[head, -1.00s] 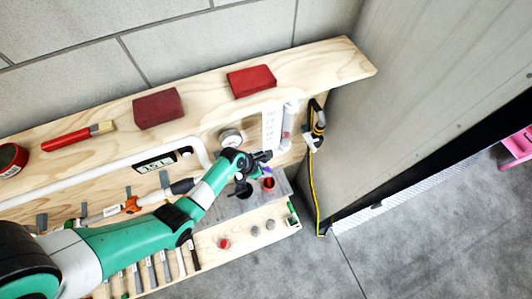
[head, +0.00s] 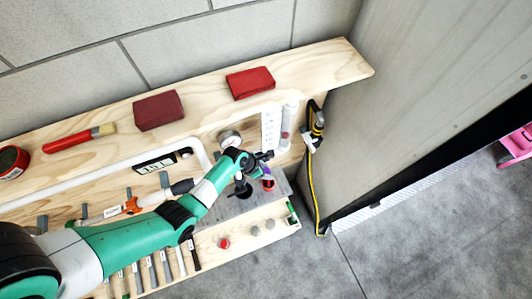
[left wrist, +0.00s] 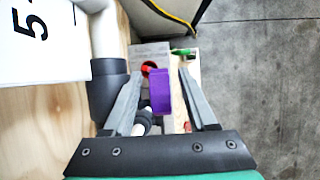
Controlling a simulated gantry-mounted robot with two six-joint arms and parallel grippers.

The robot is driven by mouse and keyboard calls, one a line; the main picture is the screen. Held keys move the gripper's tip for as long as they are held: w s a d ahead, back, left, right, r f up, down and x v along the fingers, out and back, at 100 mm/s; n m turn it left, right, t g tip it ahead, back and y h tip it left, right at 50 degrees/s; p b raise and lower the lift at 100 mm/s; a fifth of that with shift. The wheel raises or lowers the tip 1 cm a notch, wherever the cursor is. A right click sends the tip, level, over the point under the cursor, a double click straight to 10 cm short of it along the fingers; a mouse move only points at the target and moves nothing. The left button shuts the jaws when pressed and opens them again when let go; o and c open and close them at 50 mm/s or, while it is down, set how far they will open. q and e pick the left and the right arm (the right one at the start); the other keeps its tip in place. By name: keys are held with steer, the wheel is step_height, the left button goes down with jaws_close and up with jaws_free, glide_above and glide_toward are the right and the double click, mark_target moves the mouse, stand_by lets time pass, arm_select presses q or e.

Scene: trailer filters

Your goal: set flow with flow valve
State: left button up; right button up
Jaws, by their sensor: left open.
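The flow valve appears to be the purple handle (left wrist: 161,91) in the left wrist view, between the two grey fingers of my open left gripper (left wrist: 163,84). I cannot tell whether a finger touches it. In the head view the purple part (head: 265,172) is mostly hidden by my left gripper (head: 264,164). A clear flow tube (head: 288,122) stands upright behind the gripper, beside a white scale plate (head: 270,130). A plate with a large "5" (left wrist: 30,30) fills the top left of the wrist view. My right gripper is not in view.
A dark pipe fitting (left wrist: 106,92) lies close left of the gripper. A red knob (head: 268,185) is just below it in the head view. A round gauge (head: 229,139) and a yellow-black cable (head: 314,180) flank the area. Red blocks (head: 250,82) lie on the shelf above.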

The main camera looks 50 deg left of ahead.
arm_select(q)
steer(key=shift+r, duration=0.1)
steer(key=v, duration=1.1)
steer(key=shift+r, duration=0.2)
steer(key=shift+s+a, duration=0.1)
